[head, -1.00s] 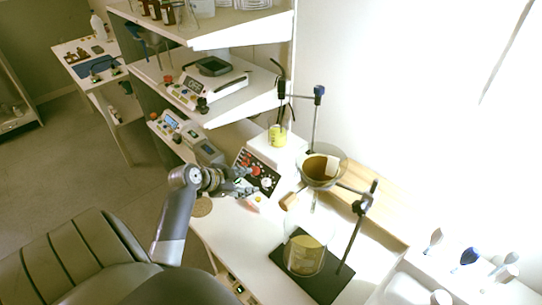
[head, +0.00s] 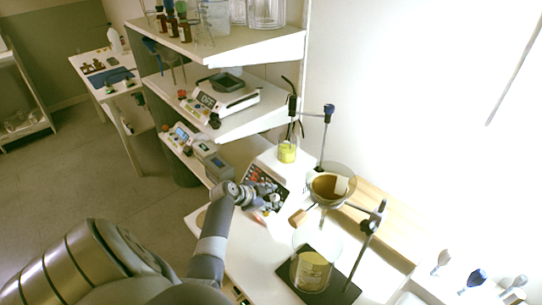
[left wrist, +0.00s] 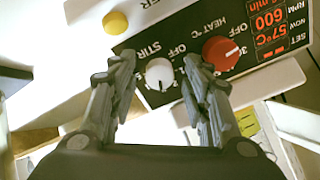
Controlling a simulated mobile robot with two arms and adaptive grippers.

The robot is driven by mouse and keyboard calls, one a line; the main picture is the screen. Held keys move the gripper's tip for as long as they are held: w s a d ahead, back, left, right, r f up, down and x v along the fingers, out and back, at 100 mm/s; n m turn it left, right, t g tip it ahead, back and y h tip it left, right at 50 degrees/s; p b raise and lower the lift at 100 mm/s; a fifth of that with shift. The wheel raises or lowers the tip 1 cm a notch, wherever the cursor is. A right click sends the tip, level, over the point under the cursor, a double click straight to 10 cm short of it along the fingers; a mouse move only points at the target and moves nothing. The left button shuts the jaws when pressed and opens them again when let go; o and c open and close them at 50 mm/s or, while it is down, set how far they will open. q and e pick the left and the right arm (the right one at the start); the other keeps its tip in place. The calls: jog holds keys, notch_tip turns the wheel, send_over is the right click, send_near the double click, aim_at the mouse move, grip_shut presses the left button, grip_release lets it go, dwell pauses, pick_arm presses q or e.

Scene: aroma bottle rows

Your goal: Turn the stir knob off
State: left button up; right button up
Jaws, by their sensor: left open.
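The white stir knob (left wrist: 159,74) sits on the black front panel (left wrist: 180,55) of a hot-plate stirrer, beside the word STIR, in the left wrist view. The red heat knob (left wrist: 221,53) is to its right. The display (left wrist: 270,22) reads 57 °C and 600 RPM. My left gripper (left wrist: 160,64) is open, with the white knob between its fingers in the picture; I see no clear contact. In the head view the left gripper (head: 270,199) is at the stirrer's panel (head: 262,177) and hides part of it. My right gripper is not in view.
A beaker of yellow liquid (head: 287,152) stands on the stirrer. To the right, a funnel bowl (head: 328,186) hangs on a stand above a large beaker (head: 311,272). Shelves with instruments rise behind. A yellow button (left wrist: 115,22) is left of the panel.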

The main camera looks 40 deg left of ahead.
pick_arm(q)
jog(key=shift+c, duration=0.6)
grip_shut()
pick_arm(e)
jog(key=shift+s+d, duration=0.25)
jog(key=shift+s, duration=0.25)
